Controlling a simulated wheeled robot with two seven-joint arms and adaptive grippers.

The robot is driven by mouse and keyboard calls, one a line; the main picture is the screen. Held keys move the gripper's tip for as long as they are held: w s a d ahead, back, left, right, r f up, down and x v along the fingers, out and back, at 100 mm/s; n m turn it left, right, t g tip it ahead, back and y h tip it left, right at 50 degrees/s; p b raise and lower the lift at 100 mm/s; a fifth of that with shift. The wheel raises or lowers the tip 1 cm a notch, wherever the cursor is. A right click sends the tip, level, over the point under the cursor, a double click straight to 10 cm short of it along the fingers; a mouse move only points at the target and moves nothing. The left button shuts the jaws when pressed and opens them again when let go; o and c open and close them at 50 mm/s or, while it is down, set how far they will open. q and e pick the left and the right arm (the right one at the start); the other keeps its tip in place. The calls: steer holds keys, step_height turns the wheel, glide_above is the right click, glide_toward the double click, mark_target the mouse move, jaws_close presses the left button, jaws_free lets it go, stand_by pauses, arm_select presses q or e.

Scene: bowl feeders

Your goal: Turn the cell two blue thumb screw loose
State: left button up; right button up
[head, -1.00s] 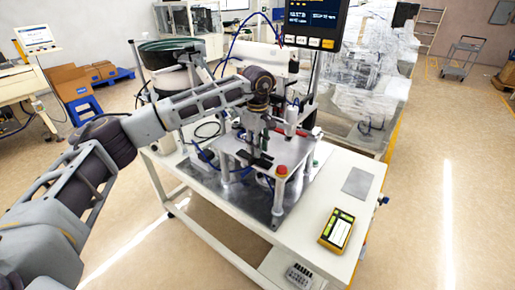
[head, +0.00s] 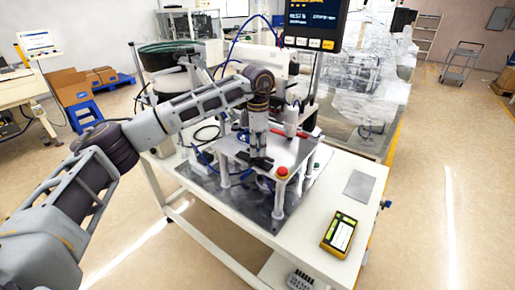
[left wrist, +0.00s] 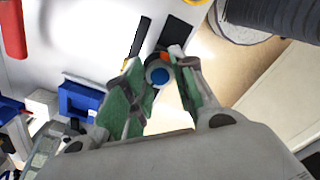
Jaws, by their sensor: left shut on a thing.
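The blue thumb screw (left wrist: 159,76) shows as a small round blue head between the two green-padded fingers in the left wrist view. A grey ring surrounds the blue, with a bit of orange beside it. My left gripper (left wrist: 160,88) is shut on it. In the head view my left gripper (head: 259,152) points straight down over the machine's top plate (head: 293,152), and the screw is hidden there. Dark flat pieces lie on the plate by the fingertips. My right gripper is in neither view.
A red button (head: 282,171) sits at the plate's front corner. A red-handled part (head: 308,134) stands at the plate's back right. A yellow-framed handheld device (head: 338,234) and a grey pad (head: 359,185) lie on the white bench. A monitor (head: 312,22) hangs behind.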

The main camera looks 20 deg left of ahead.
arm_select(q)
steer(key=shift+n, duration=0.9)
steer(key=shift+r, duration=0.1)
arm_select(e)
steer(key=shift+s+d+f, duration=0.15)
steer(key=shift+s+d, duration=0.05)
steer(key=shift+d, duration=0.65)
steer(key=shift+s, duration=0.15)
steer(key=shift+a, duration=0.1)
